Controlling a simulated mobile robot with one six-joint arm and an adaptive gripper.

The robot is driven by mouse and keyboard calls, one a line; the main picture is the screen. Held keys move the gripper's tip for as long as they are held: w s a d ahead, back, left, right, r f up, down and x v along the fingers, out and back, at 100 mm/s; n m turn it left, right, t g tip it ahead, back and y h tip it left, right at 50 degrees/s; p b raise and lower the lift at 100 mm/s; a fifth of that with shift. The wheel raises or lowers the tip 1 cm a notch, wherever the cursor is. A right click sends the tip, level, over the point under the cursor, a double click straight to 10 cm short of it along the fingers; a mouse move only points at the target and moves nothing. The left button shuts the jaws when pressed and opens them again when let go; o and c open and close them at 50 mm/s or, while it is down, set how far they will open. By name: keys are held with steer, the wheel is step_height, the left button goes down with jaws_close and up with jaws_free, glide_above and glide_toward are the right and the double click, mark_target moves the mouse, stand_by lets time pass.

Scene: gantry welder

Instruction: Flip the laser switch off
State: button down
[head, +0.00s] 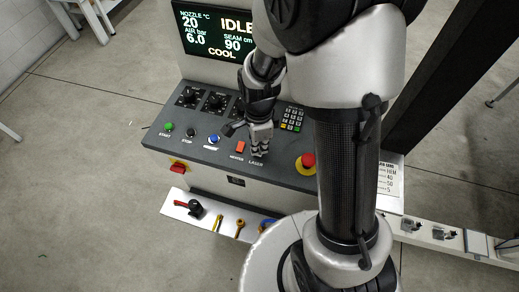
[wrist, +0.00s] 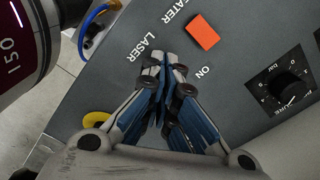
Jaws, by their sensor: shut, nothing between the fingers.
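A dark grey console panel (head: 205,152) carries the controls. The printed LASER label (wrist: 147,45) shows in the wrist view beside my fingertips, with an ON label (wrist: 203,71) on their other side. My gripper (wrist: 166,62) is shut and empty, its fingertips between these two labels. The laser switch itself is hidden behind the fingers, and I cannot tell its position or whether I touch it. In the head view my gripper (head: 258,153) points down at the panel just above the LASER label (head: 256,162).
An orange-red heater switch (head: 240,147) sits close to the left of my gripper. A keypad (head: 292,119) and a red stop button (head: 307,160) are to the right. Dials (head: 214,101) and push buttons (head: 168,128) lie left. A screen (head: 215,30) reads IDLE. A tool shelf (head: 181,209) runs along the front.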

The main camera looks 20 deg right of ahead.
steer(key=shift+f+b, duration=0.35)
steer(key=shift+f, duration=0.15)
steer(key=shift+r+p, duration=2.9)
steer(key=shift+r, duration=0.7)
steer(key=shift+r, duration=0.15)
steer(key=s+r+n+t+b, duration=0.4)
steer(key=s+r+n, duration=1.1)
steer(key=n, duration=0.4)
steer(key=shift+r+t+b, duration=0.3)
steer(key=shift+r+b, duration=0.3)
steer(key=shift+b, duration=0.25)
